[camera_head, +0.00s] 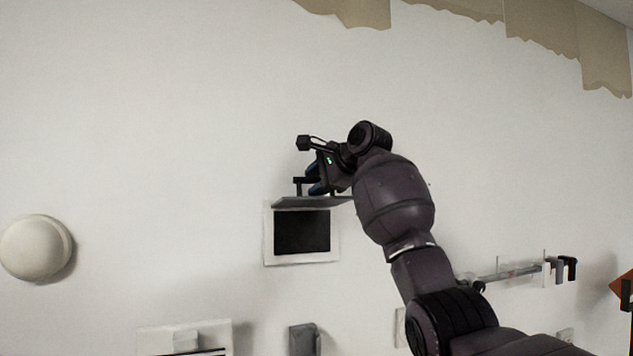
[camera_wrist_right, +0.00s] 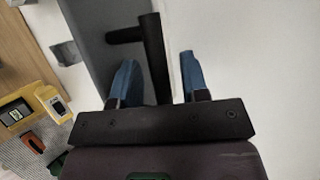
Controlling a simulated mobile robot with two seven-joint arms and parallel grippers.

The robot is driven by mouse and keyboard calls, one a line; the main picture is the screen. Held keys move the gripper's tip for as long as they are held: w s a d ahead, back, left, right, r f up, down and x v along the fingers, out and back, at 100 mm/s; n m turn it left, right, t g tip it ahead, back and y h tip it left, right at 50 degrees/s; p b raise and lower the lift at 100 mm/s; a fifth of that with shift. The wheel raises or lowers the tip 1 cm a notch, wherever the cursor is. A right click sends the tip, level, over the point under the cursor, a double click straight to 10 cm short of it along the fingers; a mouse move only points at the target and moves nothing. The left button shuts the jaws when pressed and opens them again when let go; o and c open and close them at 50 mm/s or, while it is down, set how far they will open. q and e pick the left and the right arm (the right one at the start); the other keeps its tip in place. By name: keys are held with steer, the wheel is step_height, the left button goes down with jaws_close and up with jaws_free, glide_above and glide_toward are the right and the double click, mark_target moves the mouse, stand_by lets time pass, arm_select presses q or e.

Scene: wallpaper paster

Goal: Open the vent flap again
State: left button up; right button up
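The vent (camera_head: 268,236) is a white square frame on the wall with a dark opening showing. Its grey flap (camera_head: 310,202) stands out from the top of the frame, about level, so it is raised. A black T-shaped handle (camera_head: 298,182) rises from the flap's upper face. My right gripper (camera_head: 314,176) is above the flap, beside the handle. In the right wrist view, its blue fingers (camera_wrist_right: 158,80) are apart, with the handle's black bar (camera_wrist_right: 153,50) between them. A gap shows at the right finger; contact at the left one is unclear. My left gripper is not in view.
A round white dome (camera_head: 36,247) is on the wall at the left. A rail with hanging tools (camera_head: 520,269) is at the right. Torn beige wallpaper (camera_head: 545,28) runs along the top. In the wrist view, yellow items (camera_wrist_right: 48,100) lie at the left.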

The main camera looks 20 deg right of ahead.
steer(key=shift+s+r, duration=0.1)
steer(key=shift+s+d, duration=0.1)
steer(key=b+v, duration=0.2)
steer(key=v, duration=0.8)
steer(key=shift+r, duration=0.15)
steer(key=shift+s, duration=0.15)
